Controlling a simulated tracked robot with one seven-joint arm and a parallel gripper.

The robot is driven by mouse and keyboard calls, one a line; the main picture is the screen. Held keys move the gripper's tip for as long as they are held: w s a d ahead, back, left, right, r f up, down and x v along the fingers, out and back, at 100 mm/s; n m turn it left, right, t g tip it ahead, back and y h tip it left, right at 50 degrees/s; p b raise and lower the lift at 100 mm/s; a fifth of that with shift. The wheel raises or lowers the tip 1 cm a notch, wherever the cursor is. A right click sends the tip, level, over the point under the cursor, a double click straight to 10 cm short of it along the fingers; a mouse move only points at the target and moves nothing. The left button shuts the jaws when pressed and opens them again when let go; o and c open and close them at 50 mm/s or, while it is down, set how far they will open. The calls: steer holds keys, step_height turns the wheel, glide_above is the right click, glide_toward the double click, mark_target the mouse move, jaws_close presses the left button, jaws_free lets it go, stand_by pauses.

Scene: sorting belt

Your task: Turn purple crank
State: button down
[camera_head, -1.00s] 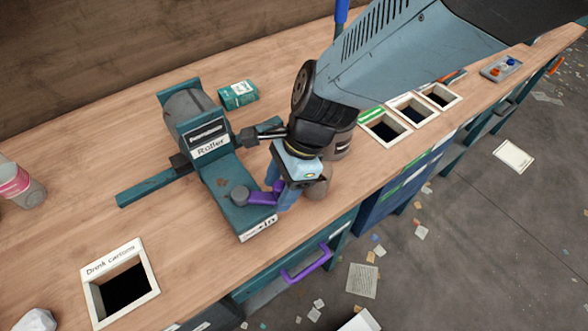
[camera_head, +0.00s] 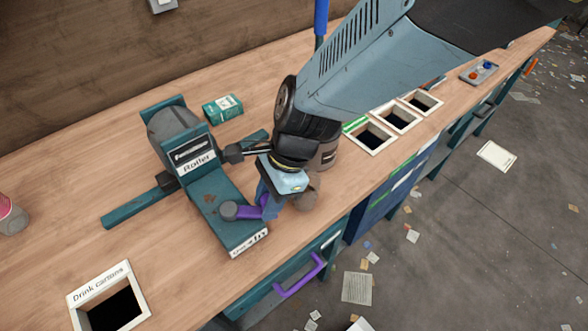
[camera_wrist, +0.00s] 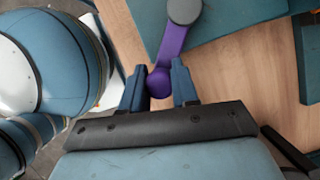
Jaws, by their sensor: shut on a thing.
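The purple crank (camera_head: 248,212) sits on top of the teal roller machine (camera_head: 222,199), near its front end. Its arm runs right from a round grey hub (camera_head: 229,210). In the wrist view the purple arm (camera_wrist: 172,45) leads from the grey hub (camera_wrist: 185,10) to a rounded purple knob (camera_wrist: 159,83). My gripper (camera_wrist: 158,84) is shut on that knob, with one blue finger on each side. In the head view my gripper (camera_head: 269,200) comes from the right and partly hides the crank's outer end.
A purple drawer handle (camera_head: 300,276) projects below the bench edge. A framed "Drink cartons" opening (camera_head: 142,301) is at front left, and several framed openings (camera_head: 370,137) lie right of my arm. A small teal box (camera_head: 223,108) stands behind the roller.

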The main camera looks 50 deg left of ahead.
steer(key=shift+w+a, duration=0.1)
stand_by(0.3)
steer(key=a+n+t+h, duration=0.2)
steer(key=a+n+h, duration=0.2)
steer(key=a+n, duration=0.5)
steer(key=shift+w+n+h, duration=0.15)
steer(key=shift+n+h, duration=0.25)
steer(key=shift+n, duration=2.1)
steer(key=c, duration=0.8)
jaws_free()
steer(key=shift+c, duration=0.2)
steer(key=shift+r, duration=0.1)
